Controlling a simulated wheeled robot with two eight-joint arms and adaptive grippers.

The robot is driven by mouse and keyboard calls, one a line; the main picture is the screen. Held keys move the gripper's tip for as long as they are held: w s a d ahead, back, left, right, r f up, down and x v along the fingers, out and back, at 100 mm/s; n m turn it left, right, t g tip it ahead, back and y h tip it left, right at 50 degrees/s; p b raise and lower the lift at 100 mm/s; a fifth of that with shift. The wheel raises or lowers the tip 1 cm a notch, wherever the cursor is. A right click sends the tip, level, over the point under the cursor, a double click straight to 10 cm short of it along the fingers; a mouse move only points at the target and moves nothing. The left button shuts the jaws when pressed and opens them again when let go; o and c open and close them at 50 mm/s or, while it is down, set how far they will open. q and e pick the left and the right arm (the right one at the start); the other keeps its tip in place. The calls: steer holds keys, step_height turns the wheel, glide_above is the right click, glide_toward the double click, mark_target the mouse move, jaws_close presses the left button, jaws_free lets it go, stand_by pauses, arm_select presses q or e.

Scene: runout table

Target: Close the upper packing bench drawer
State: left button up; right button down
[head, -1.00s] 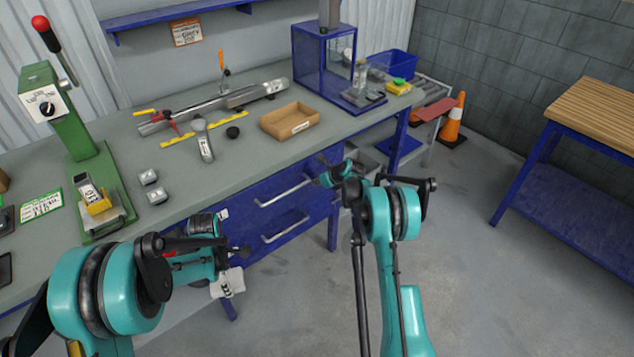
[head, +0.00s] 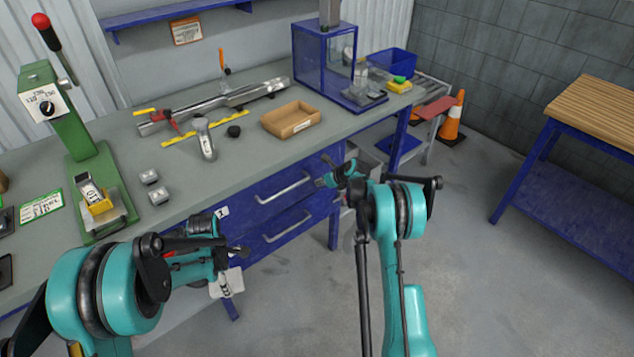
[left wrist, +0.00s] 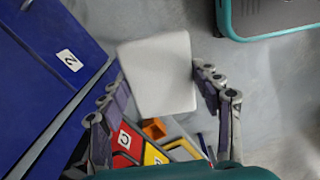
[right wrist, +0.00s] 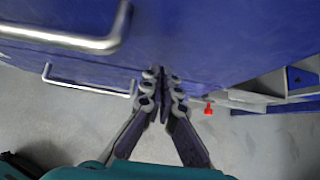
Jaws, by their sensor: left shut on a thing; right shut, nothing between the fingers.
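The upper drawer (head: 270,182) is blue with a metal bar handle (head: 284,187) and sits under the packing bench top. Its handle also shows large in the right wrist view (right wrist: 75,40). My right gripper (head: 326,172) is shut and empty. In the right wrist view its fingertips (right wrist: 161,74) are at the blue drawer front, right of the handles; whether they touch cannot be told. Whether the drawer is fully flush cannot be told. My left gripper (head: 238,252) is shut on a white flat object (left wrist: 158,75), held in front of the bench.
The lower drawer (head: 265,220) has its own handle. The bench top (head: 240,165) bears a cardboard tray (head: 291,120), a green press (head: 85,150) and small parts. A wooden-topped table (head: 600,115) stands right. The floor between is clear.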

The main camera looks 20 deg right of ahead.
arm_select(q)
steer(key=r+p, duration=0.3)
steer(key=r, duration=0.1)
steer(key=shift+s+p, duration=0.4)
arm_select(e)
steer(key=s+f+v, duration=0.1)
steer(key=v, duration=1)
steer(key=shift+d, duration=0.3)
steer(key=shift+r, duration=0.15)
